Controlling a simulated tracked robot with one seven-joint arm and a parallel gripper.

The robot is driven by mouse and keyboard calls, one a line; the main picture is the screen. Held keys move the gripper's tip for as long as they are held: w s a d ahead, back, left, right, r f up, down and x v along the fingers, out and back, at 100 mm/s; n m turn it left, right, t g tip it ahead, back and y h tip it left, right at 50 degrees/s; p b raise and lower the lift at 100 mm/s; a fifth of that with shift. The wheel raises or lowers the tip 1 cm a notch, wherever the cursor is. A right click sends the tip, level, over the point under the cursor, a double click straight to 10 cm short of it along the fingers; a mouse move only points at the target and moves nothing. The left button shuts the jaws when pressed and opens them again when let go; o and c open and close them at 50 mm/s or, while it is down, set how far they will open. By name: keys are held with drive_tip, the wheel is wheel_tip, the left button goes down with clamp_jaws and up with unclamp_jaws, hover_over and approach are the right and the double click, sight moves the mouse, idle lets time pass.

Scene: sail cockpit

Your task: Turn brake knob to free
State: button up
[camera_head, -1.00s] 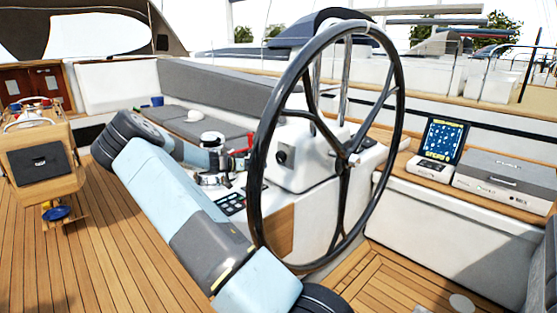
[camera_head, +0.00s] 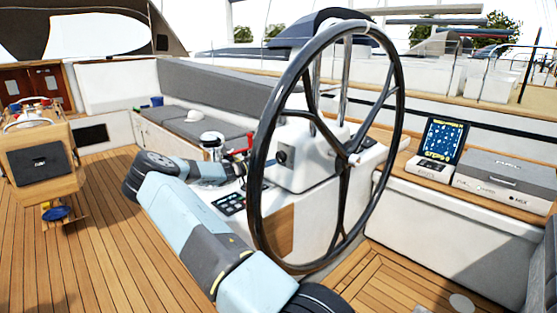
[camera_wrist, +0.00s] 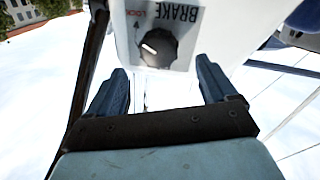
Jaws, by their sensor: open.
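The brake knob (camera_wrist: 157,47) is dark and round, with a white mark on its left part in the wrist view. It sits on a plate (camera_wrist: 186,22) lettered BRAKE, shown upside down, with a small red LOCK word and arrow above the knob's left side. FREE cannot be read. My gripper (camera_wrist: 162,72) is open and empty, its blue fingers apart on either side below the knob, not visibly touching it. In the head view the knob (camera_head: 283,155) shows on the white steering pedestal (camera_head: 305,160) behind the wheel; my gripper is not clearly visible there.
The large black steering wheel (camera_head: 258,160) stands in front of the pedestal, close to my arm; part of a dark rim (camera_wrist: 88,70) also shows left in the wrist view. A silver winch (camera_head: 212,145) stands left. A chart screen (camera_head: 445,138) is right. Open teak deck (camera_head: 95,230) lies left.

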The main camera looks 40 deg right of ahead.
sight(278, 158)
drive_tip(key=d, duration=0.7)
drive_tip(key=shift+s+d, duration=0.1)
drive_tip(key=shift+d, duration=0.05)
drive_tip(key=shift+c, duration=0.4)
drive_tip(key=c, duration=0.9)
drive_tip(key=shift+r, duration=0.1)
drive_tip(key=shift+c, duration=0.3)
